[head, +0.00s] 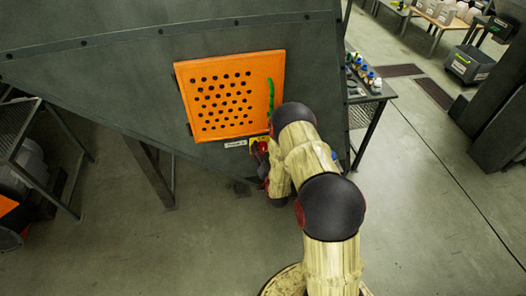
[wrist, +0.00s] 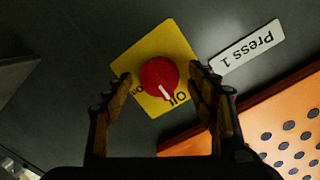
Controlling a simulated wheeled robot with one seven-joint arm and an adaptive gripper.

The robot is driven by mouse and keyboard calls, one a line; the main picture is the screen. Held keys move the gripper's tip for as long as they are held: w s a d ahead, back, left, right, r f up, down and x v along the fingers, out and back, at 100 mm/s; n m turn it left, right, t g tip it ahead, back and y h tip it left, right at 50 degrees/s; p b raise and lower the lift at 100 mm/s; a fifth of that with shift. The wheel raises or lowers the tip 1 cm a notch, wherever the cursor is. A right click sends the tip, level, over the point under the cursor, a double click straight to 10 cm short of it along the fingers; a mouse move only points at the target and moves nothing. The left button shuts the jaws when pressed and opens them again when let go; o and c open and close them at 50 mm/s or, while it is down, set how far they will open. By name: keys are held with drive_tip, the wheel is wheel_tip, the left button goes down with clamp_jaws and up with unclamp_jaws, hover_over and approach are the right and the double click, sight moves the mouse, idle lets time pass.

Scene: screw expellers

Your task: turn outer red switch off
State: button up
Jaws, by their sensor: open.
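The red rotary switch (wrist: 159,76) sits on a yellow plate (wrist: 148,48) on the dark machine wall. Its white pointer mark faces the lower right, toward one of the printed labels on the plate. My gripper (wrist: 160,84) is open in the wrist view, one finger on each side of the red knob. Whether the fingers touch the knob I cannot tell. In the head view the yellow plate (head: 257,141) shows only in part, beside my arm. My gripper is mostly hidden there by my own arm.
A white "Press 1" label (wrist: 247,46) is beside the plate. An orange perforated panel (head: 230,95) is on the same dark machine (head: 130,70). A table with small bottles (head: 362,75) stands right of it. Open floor (head: 425,210) lies at the right.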

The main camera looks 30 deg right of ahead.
drive_tip(key=v, duration=1.2)
idle(0.3)
